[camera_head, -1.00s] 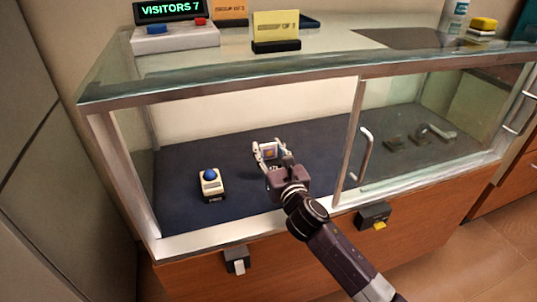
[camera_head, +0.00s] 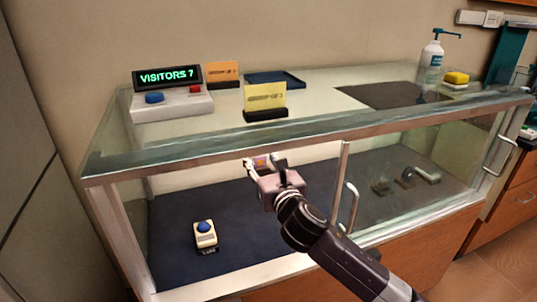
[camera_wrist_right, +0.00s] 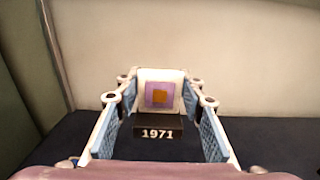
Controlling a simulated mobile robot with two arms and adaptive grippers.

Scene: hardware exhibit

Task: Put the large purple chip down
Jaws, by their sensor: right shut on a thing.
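The large purple chip (camera_wrist_right: 159,95) is a purple square with an orange centre on a white block, with a dark "1971" label (camera_wrist_right: 158,134) at its foot. It sits between the fingers of my right gripper (camera_wrist_right: 160,115), which is shut on it. In the head view the chip (camera_head: 259,162) shows small in my right gripper (camera_head: 266,164), just below the top front rail of the glass case (camera_head: 225,142). It looks raised above the dark case floor (camera_head: 270,235). My left gripper is not in view.
A blue-domed exhibit (camera_head: 204,232) stands on the case floor at left. Small metal items (camera_head: 420,175) lie behind the right pane, near a door handle (camera_head: 350,208). On top stand a visitor counter (camera_head: 170,90), a yellow card (camera_head: 265,98) and a pump bottle (camera_head: 431,65).

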